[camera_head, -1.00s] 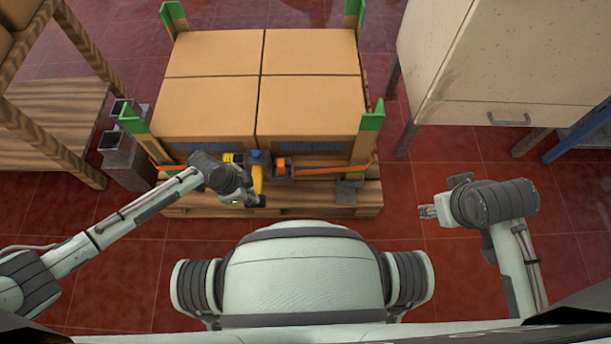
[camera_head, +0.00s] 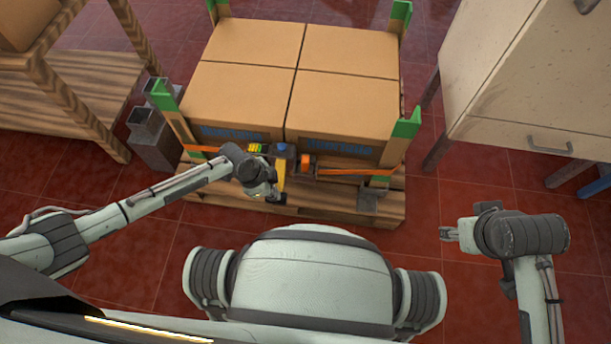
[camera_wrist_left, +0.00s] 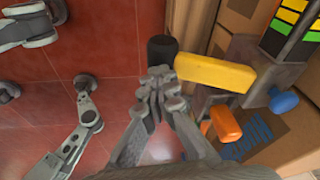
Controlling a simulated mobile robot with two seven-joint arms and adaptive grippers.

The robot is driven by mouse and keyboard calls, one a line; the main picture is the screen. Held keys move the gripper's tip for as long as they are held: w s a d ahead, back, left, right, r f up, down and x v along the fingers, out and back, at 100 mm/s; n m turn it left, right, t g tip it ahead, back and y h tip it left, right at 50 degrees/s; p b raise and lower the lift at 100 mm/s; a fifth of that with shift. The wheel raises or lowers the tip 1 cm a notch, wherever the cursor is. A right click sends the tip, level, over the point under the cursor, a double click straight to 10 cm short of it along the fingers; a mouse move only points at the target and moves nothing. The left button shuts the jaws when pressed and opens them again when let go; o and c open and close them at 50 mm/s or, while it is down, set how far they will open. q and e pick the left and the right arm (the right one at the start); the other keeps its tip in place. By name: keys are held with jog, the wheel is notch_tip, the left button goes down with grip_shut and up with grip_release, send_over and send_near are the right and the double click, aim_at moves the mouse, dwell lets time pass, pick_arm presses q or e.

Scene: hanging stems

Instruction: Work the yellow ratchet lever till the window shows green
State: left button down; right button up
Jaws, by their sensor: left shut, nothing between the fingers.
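The yellow lever (camera_head: 282,178) sticks out from the ratchet at the front of the box stack. In the left wrist view the lever (camera_wrist_left: 213,72) has a dark end piece (camera_wrist_left: 162,48). A blue knob (camera_head: 283,149) and an orange part (camera_head: 306,160) sit beside it.
Several cardboard boxes (camera_head: 340,103) stand on a wooden pallet (camera_head: 330,206), with an orange strap (camera_head: 350,171) across the front. Green corner guards (camera_head: 407,124) rise at the stack's corners. A wooden rack is at left, a cream cabinet (camera_head: 510,90) at right. Red floor in front is clear.

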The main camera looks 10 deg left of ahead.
pick_arm(q)
jog(key=shift+p+v, duration=0.8)
jog(key=shift+p, duration=0.35)
jog(key=shift+s+d+r+p, duration=0.1)
jog(key=shift+s+r+p, duration=0.3)
jog(key=shift+r+p, duration=0.25)
jog(key=shift+f, duration=0.1)
jog(key=shift+r, duration=0.7)
jog(key=c, duration=0.7)
grip_release()
